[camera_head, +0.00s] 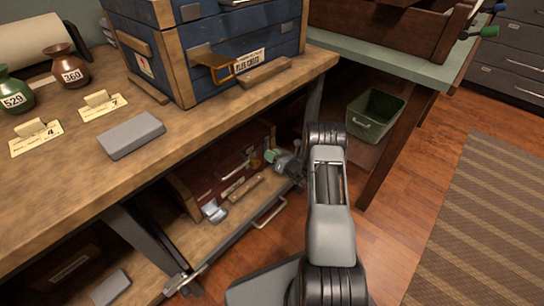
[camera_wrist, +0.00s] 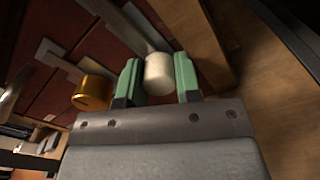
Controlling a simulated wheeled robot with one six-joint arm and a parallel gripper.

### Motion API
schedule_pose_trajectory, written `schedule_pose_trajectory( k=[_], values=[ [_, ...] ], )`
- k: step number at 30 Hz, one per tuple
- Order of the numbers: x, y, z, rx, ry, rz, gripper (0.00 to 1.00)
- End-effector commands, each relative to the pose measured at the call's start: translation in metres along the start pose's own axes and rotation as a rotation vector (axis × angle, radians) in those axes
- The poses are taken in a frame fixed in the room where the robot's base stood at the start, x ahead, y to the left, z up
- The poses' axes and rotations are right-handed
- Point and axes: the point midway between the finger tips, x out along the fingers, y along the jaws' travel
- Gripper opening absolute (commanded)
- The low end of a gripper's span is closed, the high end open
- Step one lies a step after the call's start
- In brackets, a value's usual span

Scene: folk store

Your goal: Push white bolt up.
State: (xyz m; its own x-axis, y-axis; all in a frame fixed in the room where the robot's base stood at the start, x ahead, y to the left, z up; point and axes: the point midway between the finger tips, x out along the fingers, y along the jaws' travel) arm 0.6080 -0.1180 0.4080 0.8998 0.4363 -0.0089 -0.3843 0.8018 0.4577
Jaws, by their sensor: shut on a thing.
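The white bolt (camera_wrist: 159,73) shows in the wrist view as a pale cylinder with a rounded end. My gripper (camera_wrist: 158,80) has its two green fingers shut on it, one on each side. A gold knob (camera_wrist: 93,92) sits to the left of the fingers, apart from them, on the dark red face of a chest. In the head view, my gripper (camera_head: 270,156) reaches to the right part of the red chest (camera_head: 222,166) on the low shelf. The bolt is too small and hidden to make out there.
The red chest stands under the wooden table (camera_head: 185,120), whose edge overhangs it. A blue chest (camera_head: 215,50) and a grey block (camera_head: 131,135) rest on the tabletop. A green bin (camera_head: 375,115) stands behind my arm. Open floor (camera_head: 390,240) lies to the right.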

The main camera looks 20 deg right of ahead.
Motion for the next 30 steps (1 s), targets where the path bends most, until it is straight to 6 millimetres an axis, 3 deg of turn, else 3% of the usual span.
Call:
schedule_pose_trajectory(
  k=[1, 2, 9, 20, 30],
  values=[
    [0.001, 0.002, 0.005, -0.007, -0.011, 0.008, 0.0],
    [0.001, 0.002, 0.005, -0.007, -0.011, 0.009, 0.32],
    [0.001, 0.001, 0.004, -0.006, -0.009, 0.007, 0.55],
    [-0.006, 0.0, 0.004, -0.004, -0.008, 0.003, 0.57],
    [-0.069, 0.0, 0.005, -0.001, -0.008, -0.001, 0.57]
  ],
)
